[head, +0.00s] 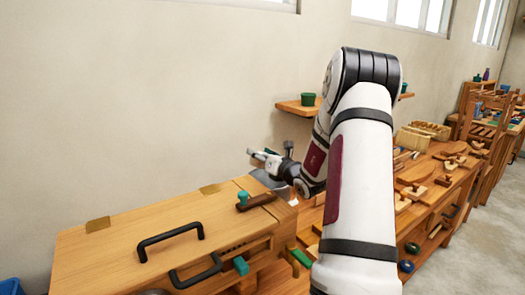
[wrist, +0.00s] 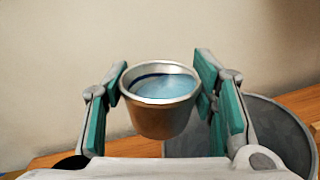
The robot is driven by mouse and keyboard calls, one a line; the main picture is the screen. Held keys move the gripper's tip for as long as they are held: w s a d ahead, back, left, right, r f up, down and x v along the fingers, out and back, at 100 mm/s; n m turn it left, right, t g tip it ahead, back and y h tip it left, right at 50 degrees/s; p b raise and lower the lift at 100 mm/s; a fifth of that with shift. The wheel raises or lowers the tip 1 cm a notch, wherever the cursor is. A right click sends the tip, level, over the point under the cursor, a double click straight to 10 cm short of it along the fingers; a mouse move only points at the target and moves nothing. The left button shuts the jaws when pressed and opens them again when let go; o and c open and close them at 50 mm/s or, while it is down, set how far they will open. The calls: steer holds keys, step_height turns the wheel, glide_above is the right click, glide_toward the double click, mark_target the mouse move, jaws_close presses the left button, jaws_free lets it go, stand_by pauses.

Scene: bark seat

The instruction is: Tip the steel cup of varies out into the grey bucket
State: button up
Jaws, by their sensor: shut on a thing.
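The steel cup (wrist: 155,122) is between the fingers of my gripper (wrist: 161,85) in the wrist view, and the gripper is shut on it. The cup looks roughly upright, with its mouth up and pale blue contents showing inside. The grey bucket (wrist: 288,132) is behind and to the right of the cup, partly hidden by the gripper and cup. In the head view my gripper (head: 263,158) is above the bench, over a grey rounded shape (head: 266,181) that seems to be the bucket. The cup cannot be made out clearly there.
A wooden chest (head: 130,238) with black handles stands at the front left. A wall shelf (head: 298,107) with a green pot (head: 308,99) is behind my arm. Wooden pieces and a crate (head: 428,130) crowd the bench to the right.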

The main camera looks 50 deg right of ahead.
steer(key=m+p, duration=0.1)
steer(key=f+m+p, duration=0.1)
steer(key=m, duration=0.1)
steer(key=d+m+p, duration=0.1)
steer(key=m, duration=0.1)
steer(key=shift+s+f, duration=0.15)
steer(key=shift+s, duration=0.1)
steer(key=m, duration=0.1)
steer(key=d+m+p, duration=0.1)
steer(key=m, duration=0.1)
steer(key=m+p, duration=0.1)
steer(key=shift+s+d+f, duration=0.15)
steer(key=shift+f, duration=0.25)
steer(key=shift+s+d+f+m+p, duration=0.1)
steer(key=shift+d+m+p, duration=0.35)
steer(key=shift+m, duration=0.95)
steer(key=shift+d+f+m+p, duration=0.15)
steer(key=shift+m+p, duration=0.5)
steer(key=shift+m, duration=0.75)
steer(key=shift+s+d+r+m+p, duration=0.1)
steer(key=shift+d+m+p, duration=0.4)
steer(key=shift+m, duration=0.9)
steer(key=shift+a, duration=0.1)
